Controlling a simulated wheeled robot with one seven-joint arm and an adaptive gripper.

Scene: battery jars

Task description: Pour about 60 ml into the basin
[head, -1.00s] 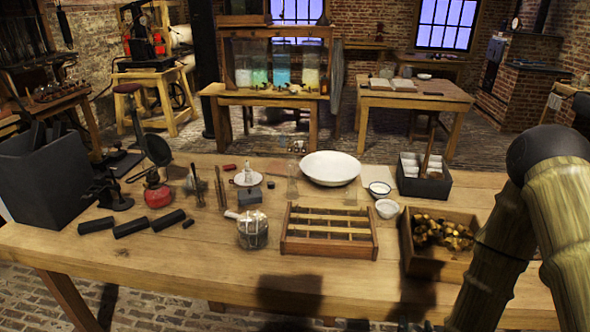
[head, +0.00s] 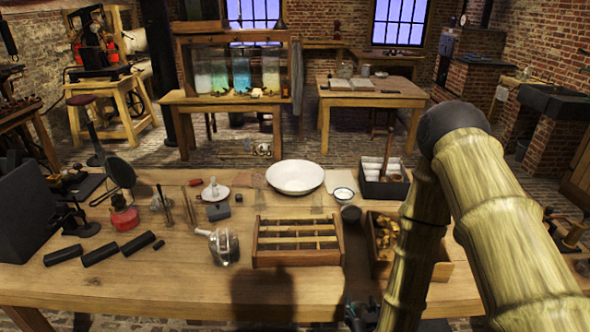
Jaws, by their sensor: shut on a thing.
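The basin is most likely the wide white bowl (head: 295,177) at the back middle of the bench in the head view. It stands upright, and I cannot make out any liquid in it. My arm comes down from the right, and a dark part of my gripper (head: 362,314) shows at the bottom edge, well in front of the basin. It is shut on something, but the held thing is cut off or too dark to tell.
A slatted wooden rack (head: 298,258) lies between my gripper and the basin. A wooden box of brass pieces (head: 440,270) is partly behind my arm. A small white bowl (head: 342,195) and a dark compartment box (head: 383,187) stand right of the basin.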

